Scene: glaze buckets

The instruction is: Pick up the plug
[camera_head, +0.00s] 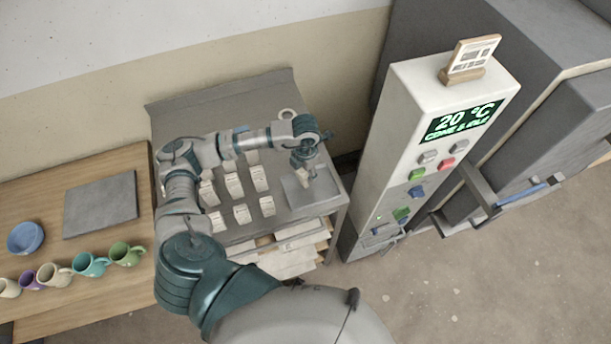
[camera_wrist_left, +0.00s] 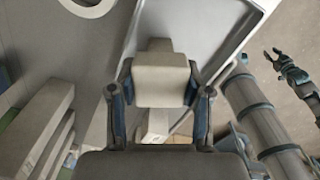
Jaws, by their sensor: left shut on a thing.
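My left gripper (camera_head: 305,166) is over the right side of the grey table, above a light-grey tray (camera_head: 324,196). In the left wrist view its two fingers (camera_wrist_left: 161,82) are shut on the plug (camera_wrist_left: 163,80), a pale, blocky piece with a narrower part behind it. The fingers hide the plug's sides. In the head view the plug is small and mostly hidden by the gripper. I cannot tell whether it touches the tray. My right gripper (camera_wrist_left: 282,62) shows small at the right of the left wrist view, apparently open and empty.
Several pale labelled blocks (camera_head: 241,214) stand left of the tray. A ring (camera_head: 287,114) lies behind. A white control column (camera_head: 405,150) with buttons stands close on the right. A wooden table (camera_head: 50,195) at left holds mugs and a blue bowl (camera_head: 25,238).

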